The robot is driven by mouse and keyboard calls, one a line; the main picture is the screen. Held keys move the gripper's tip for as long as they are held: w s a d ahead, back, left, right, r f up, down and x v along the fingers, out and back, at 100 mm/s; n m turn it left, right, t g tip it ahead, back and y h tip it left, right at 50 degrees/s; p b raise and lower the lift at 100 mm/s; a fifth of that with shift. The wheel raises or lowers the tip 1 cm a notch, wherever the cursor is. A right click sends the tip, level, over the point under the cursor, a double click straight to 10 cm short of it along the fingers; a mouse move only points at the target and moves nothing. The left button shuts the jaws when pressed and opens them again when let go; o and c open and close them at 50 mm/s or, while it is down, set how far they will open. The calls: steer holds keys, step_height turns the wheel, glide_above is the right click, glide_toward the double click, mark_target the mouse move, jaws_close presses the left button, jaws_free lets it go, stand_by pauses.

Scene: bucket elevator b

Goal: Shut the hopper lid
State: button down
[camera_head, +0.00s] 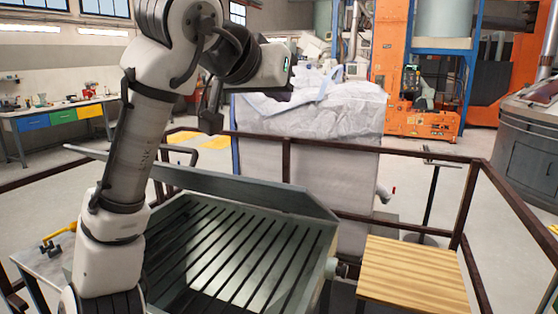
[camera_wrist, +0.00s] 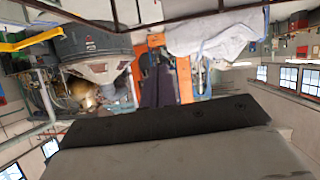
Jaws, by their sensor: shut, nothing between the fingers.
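The hopper (camera_head: 318,262) is a grey-green metal box at the bottom middle of the head view, and its slatted grate (camera_head: 235,255) is uncovered. A long grey panel (camera_head: 255,192) runs along its far edge; it looks like the raised lid, but I see it nearly edge-on. My arm hides part of the hopper's left side and of this panel. My gripper (camera_head: 210,122) is shut and empty, pointing down above and behind the far edge, apart from the panel in the picture. In the wrist view a dark band over a grey surface fills the bottom; I cannot tell what it is.
Brown railings (camera_head: 425,150) surround the hopper. A large white bulk bag (camera_head: 310,110) stands just behind it. A wooden-topped platform (camera_head: 410,272) is at the right, and a yellow-handled valve (camera_head: 58,240) at the left. Open floor lies beyond the railings.

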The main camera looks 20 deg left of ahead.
steer(key=s+f+g+y, duration=0.2)
steer(key=s+f+g, duration=0.1)
steer(key=g, duration=0.2)
steer(key=p, duration=0.3)
glide_above(279, 183)
steer(key=w, duration=0.3)
steer(key=shift+n, duration=0.4)
step_height(279, 183, down, 7)
steer(key=shift+s+a+f+p, duration=0.2)
steer(key=shift+s+f+p, duration=0.35)
steer(key=shift+s+f, duration=0.6)
steer(key=shift+f, duration=0.5)
